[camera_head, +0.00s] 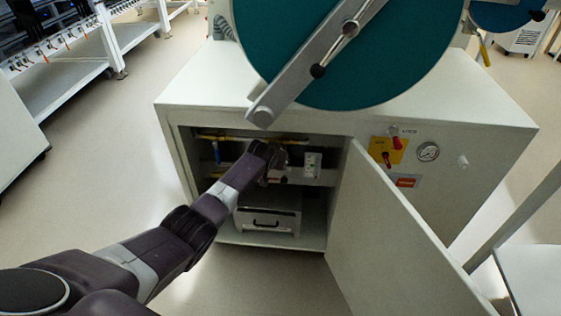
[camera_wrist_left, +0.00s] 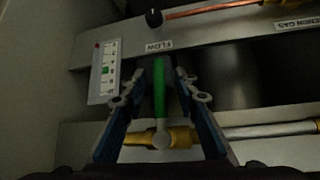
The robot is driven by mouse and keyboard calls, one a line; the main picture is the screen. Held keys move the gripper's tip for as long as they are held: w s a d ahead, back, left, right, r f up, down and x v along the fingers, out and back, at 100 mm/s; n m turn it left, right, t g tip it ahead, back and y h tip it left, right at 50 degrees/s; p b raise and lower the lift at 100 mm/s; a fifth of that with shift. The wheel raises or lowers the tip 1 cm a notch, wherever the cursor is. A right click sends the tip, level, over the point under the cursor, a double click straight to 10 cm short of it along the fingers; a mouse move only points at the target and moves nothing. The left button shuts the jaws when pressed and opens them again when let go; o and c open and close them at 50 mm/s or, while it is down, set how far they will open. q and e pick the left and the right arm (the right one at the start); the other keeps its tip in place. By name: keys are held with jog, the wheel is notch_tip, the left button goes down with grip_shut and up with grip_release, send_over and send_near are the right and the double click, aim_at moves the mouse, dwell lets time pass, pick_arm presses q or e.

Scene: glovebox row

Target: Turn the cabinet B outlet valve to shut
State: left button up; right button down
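A lever valve with a green handle (camera_wrist_left: 159,88) sits on a brass body (camera_wrist_left: 180,138) in the left wrist view. The handle points up, across the horizontal pipe (camera_wrist_left: 270,130). My left gripper (camera_wrist_left: 166,85) is open, with a finger on each side of the handle and a visible gap around it. In the head view my left arm reaches into the open cabinet (camera_head: 177,150), and the gripper (camera_head: 275,165) is small and dark there. The valve is hard to make out in that view. No cabinet letter is legible. My right gripper is not in view.
A copper pipe (camera_wrist_left: 210,10) with a black knob (camera_wrist_left: 154,18) runs above. The open door (camera_head: 390,235) stands right of the arm. A grey box (camera_head: 268,215) sits low inside.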

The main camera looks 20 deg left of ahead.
pick_arm(q)
jog(key=v, duration=1.2)
dwell(0.3)
dwell(0.7)
